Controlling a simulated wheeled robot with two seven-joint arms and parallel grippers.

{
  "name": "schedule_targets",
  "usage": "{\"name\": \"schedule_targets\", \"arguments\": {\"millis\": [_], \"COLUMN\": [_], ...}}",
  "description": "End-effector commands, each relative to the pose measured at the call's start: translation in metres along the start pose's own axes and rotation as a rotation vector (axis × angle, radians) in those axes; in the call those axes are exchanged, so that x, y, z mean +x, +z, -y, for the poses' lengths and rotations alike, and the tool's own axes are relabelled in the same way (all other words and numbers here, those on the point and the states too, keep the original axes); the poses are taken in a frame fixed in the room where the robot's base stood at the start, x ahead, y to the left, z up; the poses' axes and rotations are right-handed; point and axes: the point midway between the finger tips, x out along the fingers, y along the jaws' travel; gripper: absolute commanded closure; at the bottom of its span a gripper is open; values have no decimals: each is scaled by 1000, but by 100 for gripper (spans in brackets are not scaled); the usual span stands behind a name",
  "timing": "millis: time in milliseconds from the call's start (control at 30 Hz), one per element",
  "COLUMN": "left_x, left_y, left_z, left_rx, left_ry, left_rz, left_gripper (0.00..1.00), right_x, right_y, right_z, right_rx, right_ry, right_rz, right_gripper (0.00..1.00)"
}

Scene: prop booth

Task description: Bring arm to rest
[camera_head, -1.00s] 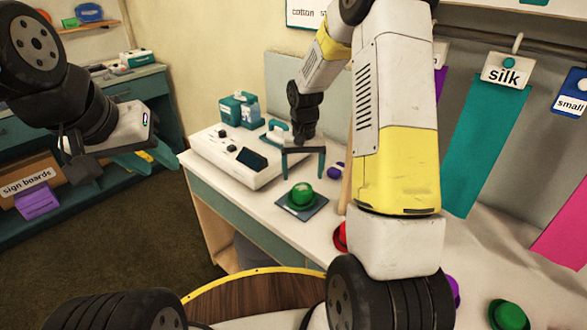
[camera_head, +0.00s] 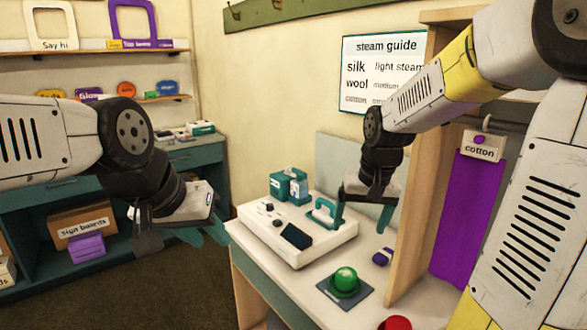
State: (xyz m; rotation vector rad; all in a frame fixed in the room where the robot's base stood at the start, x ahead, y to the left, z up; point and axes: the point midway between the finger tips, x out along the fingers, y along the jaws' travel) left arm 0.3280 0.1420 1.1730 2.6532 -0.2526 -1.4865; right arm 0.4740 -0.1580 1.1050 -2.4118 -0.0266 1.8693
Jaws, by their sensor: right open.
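A green hat-like object (camera_head: 345,281) sits on a dark pad (camera_head: 330,291) on the table. A small purple object (camera_head: 383,256) and a red one (camera_head: 396,323) lie nearby. A wooden upright (camera_head: 418,190) and a hanging purple cloth (camera_head: 467,215) stand close to my right arm.

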Motion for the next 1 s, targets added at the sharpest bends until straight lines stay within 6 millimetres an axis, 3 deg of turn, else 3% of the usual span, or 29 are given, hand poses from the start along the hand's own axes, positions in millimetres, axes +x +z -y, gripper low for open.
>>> {"name": "schedule_targets", "arguments": {"millis": [33, 200, 333, 500, 1000], "left_x": [0, 0, 0, 0, 0], "left_y": [0, 0, 0, 0, 0], "left_z": [0, 0, 0, 0, 0], "left_rx": [0, 0, 0, 0, 0], "left_ry": [0, 0, 0, 0, 0], "left_rz": [0, 0, 0, 0, 0], "left_gripper": [64, 64, 64, 64, 64], "right_x": [-20, -66, -87, -99, -101], "right_y": [13, 58, 90, 118, 125], "right_z": [2, 7, 11, 14, 15], "right_rx": [-9, -43, -70, -93, -101], "right_ry": [-13, -59, -91, -119, -127], "right_rz": [-39, -144, -213, -272, -289], "right_gripper": [16, 16, 16, 16, 16]}}
